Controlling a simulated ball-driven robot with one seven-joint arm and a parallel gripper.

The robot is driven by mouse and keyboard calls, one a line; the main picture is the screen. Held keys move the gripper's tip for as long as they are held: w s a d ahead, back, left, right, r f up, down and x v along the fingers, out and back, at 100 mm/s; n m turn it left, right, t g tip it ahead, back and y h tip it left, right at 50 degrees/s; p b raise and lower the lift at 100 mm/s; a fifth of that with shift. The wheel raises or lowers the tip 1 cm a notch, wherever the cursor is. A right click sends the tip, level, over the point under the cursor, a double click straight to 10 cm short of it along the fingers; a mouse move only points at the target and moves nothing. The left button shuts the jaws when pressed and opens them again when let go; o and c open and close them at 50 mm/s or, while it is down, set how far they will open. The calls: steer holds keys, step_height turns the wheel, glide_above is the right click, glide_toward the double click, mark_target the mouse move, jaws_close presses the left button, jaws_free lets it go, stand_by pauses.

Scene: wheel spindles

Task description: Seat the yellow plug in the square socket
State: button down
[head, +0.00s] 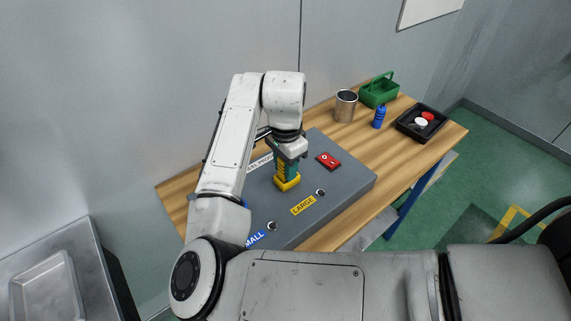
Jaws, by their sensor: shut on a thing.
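My gripper (287,168) is shut on the yellow plug (288,185), above the middle of the grey panel box (350,186). A green part shows just above the plug's wide yellow lower end, at the fingers. The plug looks about upright. I cannot tell whether its underside touches the panel. I do not see a square socket; the plug, gripper and arm cover part of the panel.
A red switch (329,161) is to the right. A metal cup (346,106), blue bottle (380,117), green caddy (379,92) and black tray (407,131) stand farther right.

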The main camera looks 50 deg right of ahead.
steer(key=shift+f, duration=0.45)
steer(key=c, duration=0.7)
jaws_free()
steer(key=shift+r, duration=0.1)
step_height(320, 180, up, 11)
steer(key=shift+f+b, duration=0.15)
steer(key=shift+b, duration=0.45)
